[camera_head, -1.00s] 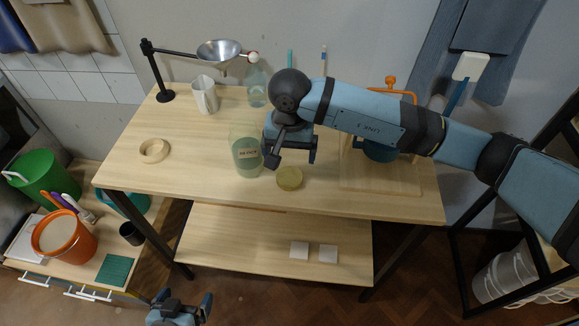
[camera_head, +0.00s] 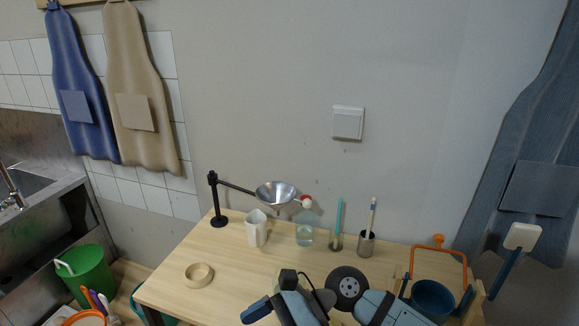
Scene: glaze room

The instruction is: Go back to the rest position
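My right gripper (camera_head: 284,303) is at the bottom edge of the head view, over the front part of the wooden table (camera_head: 235,262). It is partly cut off by the frame. Dark and blue parts of it show, but its opening is not clear. No object can be made out in it. My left gripper is out of view. A pale green rim, likely of the labelled jar, shows just behind my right gripper, which hides most of it.
On the table stand a tape ring (camera_head: 199,275), a white jug (camera_head: 256,228), a funnel on a stand (camera_head: 275,194), a clear bottle (camera_head: 305,234), two tool cups and a blue pot (camera_head: 432,299). A green bucket (camera_head: 86,273) is at left. Aprons hang on the wall.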

